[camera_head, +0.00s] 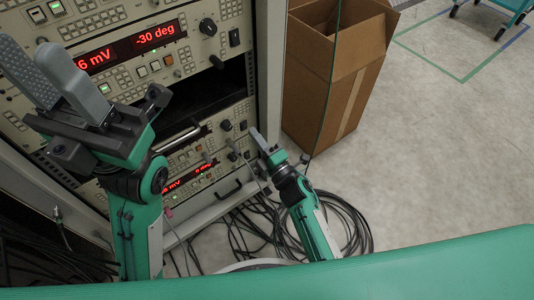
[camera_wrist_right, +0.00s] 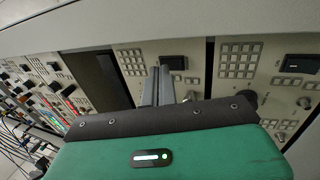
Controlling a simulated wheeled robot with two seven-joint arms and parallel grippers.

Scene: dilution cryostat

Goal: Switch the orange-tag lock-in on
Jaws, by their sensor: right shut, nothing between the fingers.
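Lock-in units fill the rack in the head view. The upper lock-in (camera_head: 140,57) has a lit red display, and a lower lock-in (camera_head: 195,180) also shows red digits. I cannot make out an orange tag on any unit. My right gripper (camera_head: 256,133) is shut and empty, close to the rack's right side. In the right wrist view its fingers (camera_wrist_right: 159,70) lie together in front of a panel, just left of a black switch (camera_wrist_right: 174,62); contact cannot be told. My left gripper (camera_head: 32,50) is open and empty, high in front of the rack's left part.
An open cardboard box (camera_head: 335,75) stands on the floor right of the rack. Black cables (camera_head: 345,215) lie coiled by the rack's foot. A second black switch (camera_wrist_right: 300,63) shows at the right in the wrist view.

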